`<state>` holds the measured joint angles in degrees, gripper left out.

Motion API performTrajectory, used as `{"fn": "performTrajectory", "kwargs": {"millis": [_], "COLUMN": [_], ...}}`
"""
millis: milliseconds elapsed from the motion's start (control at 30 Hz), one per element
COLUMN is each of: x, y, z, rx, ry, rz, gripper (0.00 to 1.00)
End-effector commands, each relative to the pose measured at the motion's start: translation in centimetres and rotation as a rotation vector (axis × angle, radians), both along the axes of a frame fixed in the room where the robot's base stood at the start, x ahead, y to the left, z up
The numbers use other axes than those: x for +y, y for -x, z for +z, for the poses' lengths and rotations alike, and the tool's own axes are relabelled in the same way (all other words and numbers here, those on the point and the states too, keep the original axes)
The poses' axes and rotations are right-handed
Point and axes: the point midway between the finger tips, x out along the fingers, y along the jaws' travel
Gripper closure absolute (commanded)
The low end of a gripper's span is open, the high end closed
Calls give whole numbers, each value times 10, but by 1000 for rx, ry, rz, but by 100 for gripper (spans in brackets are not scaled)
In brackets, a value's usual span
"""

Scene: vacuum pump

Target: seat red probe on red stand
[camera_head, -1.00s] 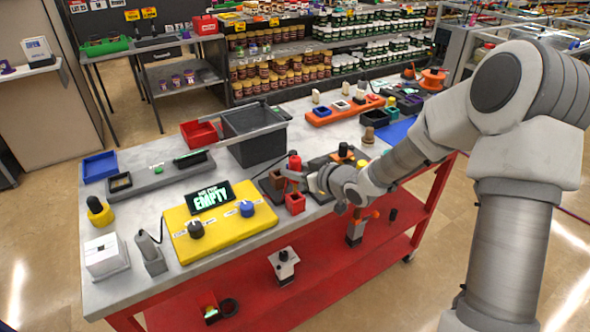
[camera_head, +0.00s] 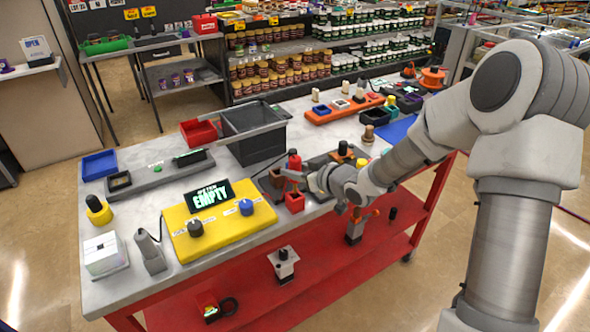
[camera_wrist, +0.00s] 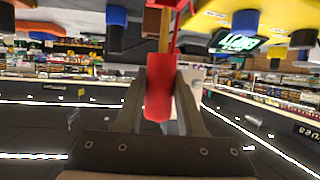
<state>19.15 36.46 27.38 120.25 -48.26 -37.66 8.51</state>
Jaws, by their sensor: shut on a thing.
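The red stand (camera_head: 295,202) is a small square cup at the table's front edge, just below the probe. It also shows, cut off, at the top of the wrist view (camera_wrist: 170,4). I cannot tell whether the rod's tip is inside the cup.
A brown stand (camera_head: 273,186) is close to the left of the red one. The yellow panel (camera_head: 222,229) with knobs and an "EMPTY" display (camera_head: 209,195) lies to the left. A dark bin (camera_head: 253,131) and a red bin (camera_head: 198,132) stand behind. Bare tabletop shows between panel and bin.

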Motion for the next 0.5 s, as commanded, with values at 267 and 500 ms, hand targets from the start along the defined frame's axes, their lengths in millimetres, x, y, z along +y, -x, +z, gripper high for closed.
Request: {"fn": "performTrajectory", "kwargs": {"millis": [267,500], "x": [0,0], "y": [0,0], "z": [0,-5], "rx": [0,0], "ry": [0,0], "rz": [0,0], "gripper": [100,100]}}
